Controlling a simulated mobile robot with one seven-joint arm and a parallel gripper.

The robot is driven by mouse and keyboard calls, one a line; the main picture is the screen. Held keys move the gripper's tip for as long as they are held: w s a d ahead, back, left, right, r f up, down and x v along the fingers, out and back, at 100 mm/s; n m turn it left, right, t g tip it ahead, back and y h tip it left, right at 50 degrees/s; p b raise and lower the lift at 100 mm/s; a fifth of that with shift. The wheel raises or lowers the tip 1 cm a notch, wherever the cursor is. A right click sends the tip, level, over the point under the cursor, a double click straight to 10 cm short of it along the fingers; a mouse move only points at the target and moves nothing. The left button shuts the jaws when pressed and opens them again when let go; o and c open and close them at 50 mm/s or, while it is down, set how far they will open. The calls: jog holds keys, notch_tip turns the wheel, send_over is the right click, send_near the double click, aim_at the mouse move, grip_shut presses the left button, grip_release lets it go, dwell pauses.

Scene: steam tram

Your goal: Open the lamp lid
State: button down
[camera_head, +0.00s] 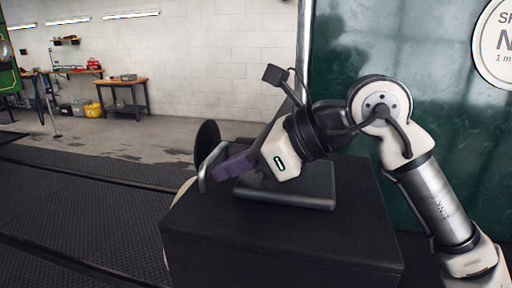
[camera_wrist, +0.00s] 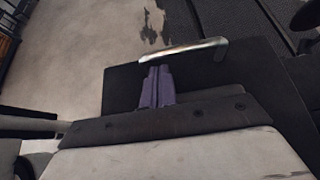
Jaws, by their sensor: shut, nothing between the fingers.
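A large black box (camera_head: 280,235), which I take to be the lamp housing, stands in front of me in the head view. A silver handle bar (camera_head: 204,175) stands at its left edge; it also shows in the wrist view (camera_wrist: 180,50). My gripper (camera_head: 218,172) has purple fingers, shut together and empty. Their tips are close beside the handle, and in the wrist view the fingers (camera_wrist: 156,70) end just below the bar. I cannot tell if they touch it. My gripper and arm hide part of the box top; I cannot make out the lid's edge.
A dark grey raised plate (camera_head: 290,200) lies on the box top under my wrist. A black disc (camera_head: 207,143) stands behind the handle. A green wall (camera_head: 440,130) is close on the right. The floor at left is open, with workbenches (camera_head: 123,82) far back.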

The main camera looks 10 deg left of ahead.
jog(key=shift+a+f, duration=0.35)
jog(key=shift+a, duration=0.25)
jog(key=shift+r, duration=0.15)
